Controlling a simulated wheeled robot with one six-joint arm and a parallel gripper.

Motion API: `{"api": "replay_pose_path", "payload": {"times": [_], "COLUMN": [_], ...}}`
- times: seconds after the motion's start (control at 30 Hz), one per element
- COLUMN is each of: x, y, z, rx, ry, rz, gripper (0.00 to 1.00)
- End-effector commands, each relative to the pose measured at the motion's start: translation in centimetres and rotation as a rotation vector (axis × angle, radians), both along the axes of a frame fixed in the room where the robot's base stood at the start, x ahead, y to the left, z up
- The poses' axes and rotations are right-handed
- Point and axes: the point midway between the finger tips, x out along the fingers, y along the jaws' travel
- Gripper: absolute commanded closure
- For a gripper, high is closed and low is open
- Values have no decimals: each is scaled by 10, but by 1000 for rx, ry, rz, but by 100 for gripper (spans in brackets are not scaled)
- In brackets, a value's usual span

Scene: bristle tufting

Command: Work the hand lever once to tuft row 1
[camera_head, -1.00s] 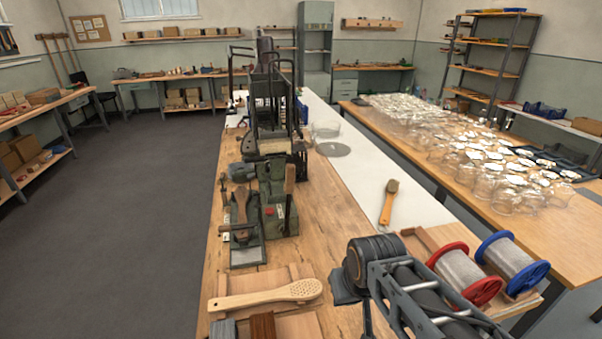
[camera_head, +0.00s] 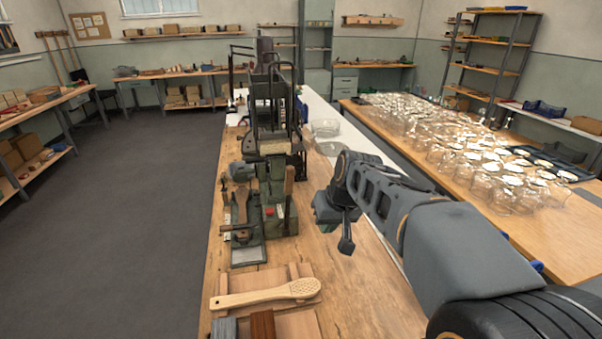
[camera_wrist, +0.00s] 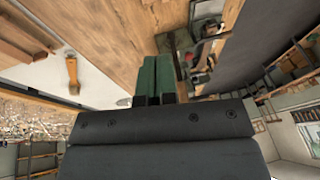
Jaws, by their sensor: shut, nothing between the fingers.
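The tufting machine (camera_head: 275,215) stands on the wooden bench, with a green body and a red button. An upright wooden grip (camera_head: 289,181) on its right side looks like the hand lever. My gripper (camera_head: 346,247) is above the bench, right of the machine and apart from it. In the wrist view its green fingers (camera_wrist: 165,78) are together and empty, with part of the machine (camera_wrist: 203,48) beyond them. A pale wooden brush body with holes (camera_head: 268,294) lies on a wooden holder at the front of the bench.
A clear dish (camera_head: 326,128) sits on the white strip behind. A wooden-handled brush (camera_wrist: 72,74) shows in the wrist view. Dark block ends (camera_head: 262,325) lie at the front. The bench between machine and gripper is clear.

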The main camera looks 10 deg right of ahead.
Motion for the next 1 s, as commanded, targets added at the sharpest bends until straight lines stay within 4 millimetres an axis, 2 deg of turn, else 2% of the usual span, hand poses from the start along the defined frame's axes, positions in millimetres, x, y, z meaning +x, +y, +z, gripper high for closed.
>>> {"api": "replay_pose_path", "payload": {"times": [0.03,0.2,0.3,0.4,0.5,0.63,1.0], "x": [30,113,151,179,198,211,216], "y": [-7,-31,-46,-60,-71,-79,-82], "z": [15,39,45,47,46,45,45], "rx": [36,150,203,246,275,297,305], "ry": [0,-39,-72,-102,-129,-153,-162], "rz": [3,45,74,98,118,134,142], "gripper": [100,100,100,100,100,100,100]}}
